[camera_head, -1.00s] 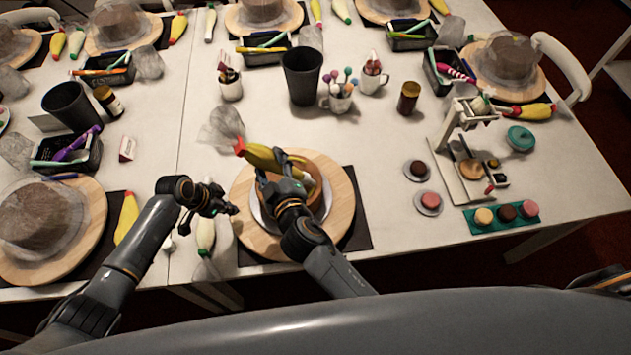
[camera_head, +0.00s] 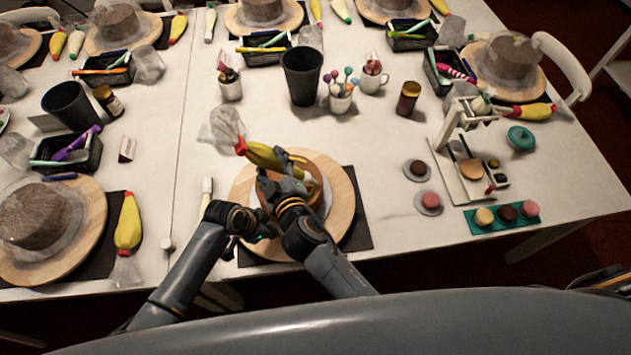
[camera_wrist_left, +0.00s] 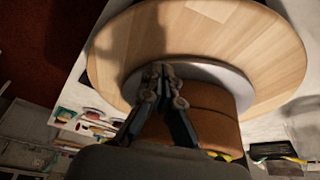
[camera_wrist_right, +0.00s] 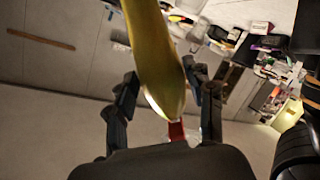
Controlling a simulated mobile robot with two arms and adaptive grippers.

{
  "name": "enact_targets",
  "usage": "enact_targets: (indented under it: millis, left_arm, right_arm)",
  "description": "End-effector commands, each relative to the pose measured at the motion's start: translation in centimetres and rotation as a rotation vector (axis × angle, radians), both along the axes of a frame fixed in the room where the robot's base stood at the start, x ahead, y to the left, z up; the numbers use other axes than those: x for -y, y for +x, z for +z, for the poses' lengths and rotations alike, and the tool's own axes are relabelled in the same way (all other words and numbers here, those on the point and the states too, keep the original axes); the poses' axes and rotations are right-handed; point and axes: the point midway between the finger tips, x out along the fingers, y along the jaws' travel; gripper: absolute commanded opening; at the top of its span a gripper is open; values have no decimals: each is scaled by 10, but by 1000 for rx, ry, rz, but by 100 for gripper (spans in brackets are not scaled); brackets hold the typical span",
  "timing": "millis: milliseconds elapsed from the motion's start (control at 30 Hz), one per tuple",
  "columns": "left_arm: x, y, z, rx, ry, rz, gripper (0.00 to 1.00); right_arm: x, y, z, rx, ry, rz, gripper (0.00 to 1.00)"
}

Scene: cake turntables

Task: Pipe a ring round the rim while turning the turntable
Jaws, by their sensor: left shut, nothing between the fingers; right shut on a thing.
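The round wooden turntable (camera_head: 346,192) stands on a dark mat at the table's near edge. A brown cake (camera_head: 316,170) sits on its grey board at the middle, partly hidden by my right gripper. My right gripper (camera_head: 284,163) is shut on a yellow piping bag (camera_head: 262,155) and holds it tilted over the cake. The bag also fills the middle of the right wrist view (camera_wrist_right: 158,55). My left gripper (camera_head: 262,236) is low at the turntable's near left side. In the left wrist view its fingertips (camera_wrist_left: 166,72) are together and empty, by the grey board (camera_wrist_left: 205,72); contact is unclear.
A dark cup (camera_head: 302,76) and mugs of tools stand behind the turntable. Small cakes, a teal tray (camera_head: 502,218) and a white stand (camera_head: 458,150) are to the right. Another cake on a wooden board (camera_head: 92,240) is at the left. Clear table lies right of the mat.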

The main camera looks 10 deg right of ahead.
Motion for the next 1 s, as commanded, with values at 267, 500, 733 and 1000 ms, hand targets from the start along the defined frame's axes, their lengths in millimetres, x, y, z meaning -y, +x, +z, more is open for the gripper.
enact_targets:
  millis: [267, 500, 733, 1000]
  left_arm:
    - [62, -48, 14, 11, -9, 36, 0]
    - [69, -54, -1, 13, -4, 50, 0]
    - [69, -54, -19, 15, -6, 48, 0]
    - [69, -54, -21, 17, -7, 48, 0]
  right_arm:
    - [0, 0, 1, 2, 1, 0, 42]
    - [0, 0, 1, 2, 1, 0, 42]
    - [0, 0, 1, 3, 1, 1, 42]
    - [0, 0, 1, 3, 1, 1, 42]
